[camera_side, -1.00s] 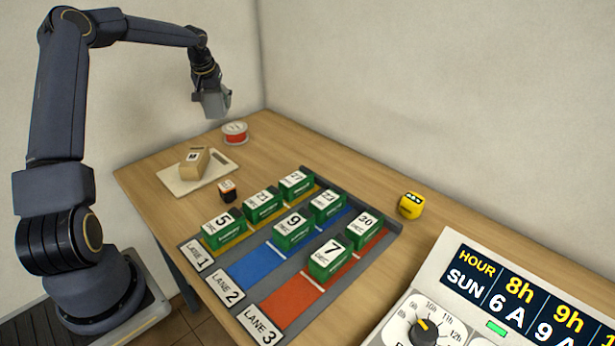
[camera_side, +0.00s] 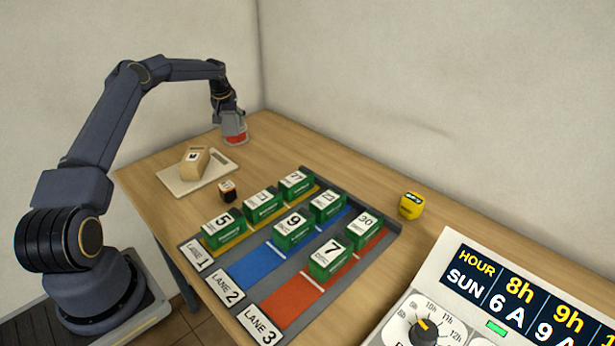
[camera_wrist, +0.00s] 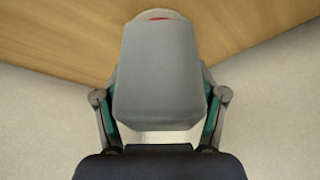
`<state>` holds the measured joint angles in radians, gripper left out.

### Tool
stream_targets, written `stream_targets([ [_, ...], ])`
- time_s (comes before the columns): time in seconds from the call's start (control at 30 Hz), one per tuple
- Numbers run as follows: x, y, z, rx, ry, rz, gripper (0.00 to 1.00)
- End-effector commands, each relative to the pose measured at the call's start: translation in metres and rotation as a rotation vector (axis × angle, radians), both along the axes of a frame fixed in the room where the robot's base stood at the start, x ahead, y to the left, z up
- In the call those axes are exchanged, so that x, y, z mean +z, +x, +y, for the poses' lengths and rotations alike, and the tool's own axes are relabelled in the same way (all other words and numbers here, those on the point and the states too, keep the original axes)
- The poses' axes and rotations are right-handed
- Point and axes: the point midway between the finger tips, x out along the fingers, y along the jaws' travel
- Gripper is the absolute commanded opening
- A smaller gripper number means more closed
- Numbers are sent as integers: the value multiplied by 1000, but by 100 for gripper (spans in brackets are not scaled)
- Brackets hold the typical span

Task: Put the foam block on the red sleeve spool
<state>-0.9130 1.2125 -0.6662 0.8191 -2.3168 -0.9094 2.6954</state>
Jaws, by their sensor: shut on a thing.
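My gripper (camera_wrist: 158,108) is shut on the grey foam block (camera_wrist: 158,72), which fills the middle of the wrist view. In the side view the foam block (camera_side: 231,118) is at the back left corner of the table, right at the top of the red sleeve spool (camera_side: 236,137). The block hides the spool's upper part. In the wrist view only a thin red and pale edge of the spool (camera_wrist: 155,15) shows beyond the block. I cannot tell whether the block touches the spool.
A small dark block (camera_side: 228,191) is nearby. A yellow cube (camera_side: 411,205) and a timer panel (camera_side: 500,300) are at right.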

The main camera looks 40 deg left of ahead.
Motion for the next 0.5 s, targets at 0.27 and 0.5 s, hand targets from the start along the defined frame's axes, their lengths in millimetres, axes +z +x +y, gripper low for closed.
stream_targets([
  [0.27, -2, 0, 0, 0, -1, 1, 80],
  [0.5, -2, 0, 0, 0, -1, 1, 98],
])
